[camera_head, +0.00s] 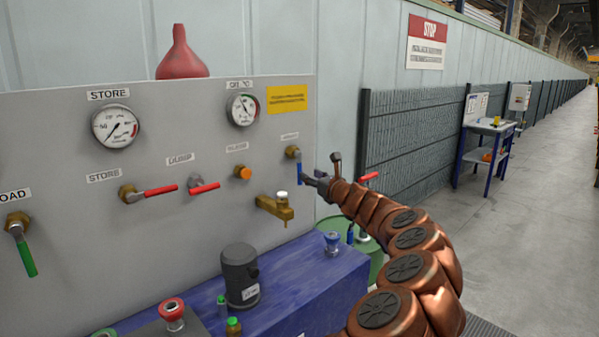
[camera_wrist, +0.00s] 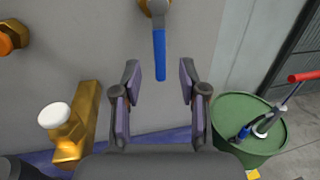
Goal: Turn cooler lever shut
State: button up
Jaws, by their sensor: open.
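A blue-handled lever (camera_head: 299,173) hangs straight down from a brass fitting (camera_head: 293,152) at the right end of the grey panel. The label above it is too small to read. In the wrist view the same blue lever (camera_wrist: 159,55) points down from the top middle, with its lower end between the two fingertips in the picture. My gripper (camera_head: 314,181) is close to the lever on its right in the head view. In the wrist view my gripper (camera_wrist: 159,80) is open and holds nothing. I cannot tell whether a finger touches the lever.
A brass tap (camera_head: 274,207) with a white top and an orange knob (camera_head: 243,173) sit left of the lever. Red levers (camera_head: 152,192) and a green lever (camera_head: 27,255) are further left. A blue bench (camera_head: 300,280) and a green drum (camera_wrist: 262,138) are below.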

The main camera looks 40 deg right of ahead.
aim_at(299, 170)
jog(key=shift+p+x, duration=0.95)
jog(key=shift+x, duration=2.95)
grip_shut()
